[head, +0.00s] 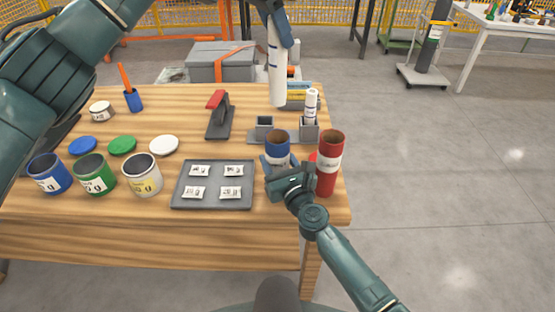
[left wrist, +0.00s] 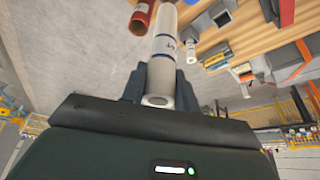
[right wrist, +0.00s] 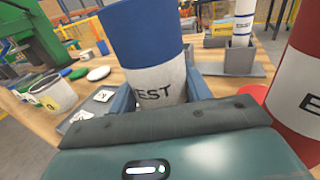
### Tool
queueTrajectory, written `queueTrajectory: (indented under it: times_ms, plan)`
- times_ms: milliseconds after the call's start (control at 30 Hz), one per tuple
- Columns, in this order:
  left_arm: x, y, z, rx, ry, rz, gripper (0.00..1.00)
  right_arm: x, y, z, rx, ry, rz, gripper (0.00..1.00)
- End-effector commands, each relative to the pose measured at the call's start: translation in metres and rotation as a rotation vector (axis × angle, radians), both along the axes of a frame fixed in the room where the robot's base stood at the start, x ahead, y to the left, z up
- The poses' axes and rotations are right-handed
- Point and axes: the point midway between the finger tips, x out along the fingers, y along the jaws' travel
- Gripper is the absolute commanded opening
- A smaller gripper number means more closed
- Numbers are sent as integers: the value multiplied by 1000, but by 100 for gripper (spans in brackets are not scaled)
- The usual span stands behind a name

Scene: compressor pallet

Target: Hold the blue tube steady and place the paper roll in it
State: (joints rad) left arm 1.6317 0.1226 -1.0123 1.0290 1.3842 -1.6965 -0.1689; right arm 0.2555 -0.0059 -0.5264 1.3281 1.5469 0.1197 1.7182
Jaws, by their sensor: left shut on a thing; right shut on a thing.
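The paper roll (head: 277,78) is white with dark bands. My left gripper (head: 278,24) is shut on its upper part at the top of the head view, and the roll hangs about upright. It also shows between the fingers in the left wrist view (left wrist: 168,50). The blue tube (head: 278,143), with a white label, stands upright near the table's right side. My right gripper (head: 282,170) is shut around it; the label's "EST" lettering shows in the right wrist view (right wrist: 150,45). In the head view the roll's lower end appears above the tube's mouth, apart from it.
A red tube (head: 328,165) stands just right of the blue one. Behind is a grey holder (head: 309,132) with another white roll (head: 311,104). A grey tray (head: 213,203) with small packets and several paint cans (head: 142,178) lie left. A red-handled tool (head: 219,115) stands mid-table.

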Motion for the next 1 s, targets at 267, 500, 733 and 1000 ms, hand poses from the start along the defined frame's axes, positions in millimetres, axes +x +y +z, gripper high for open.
queueTrajectory:
  times_ms: [267, 500, 733, 1000]
  plan:
    - [0, 0, -20, -2, 1, 1, 0, 0, 0, 0, 0, 0, 0, 26]
    - [0, 0, -37, -1, 1, 1, 0, 0, 0, 0, -1, 0, 0, 26]
    - [0, 0, -53, -2, 2, 1, 0, 0, 0, 0, -1, 0, 0, 26]
    - [0, 0, -72, -1, 1, 1, 0, 0, 0, 0, -1, 1, 0, 26]
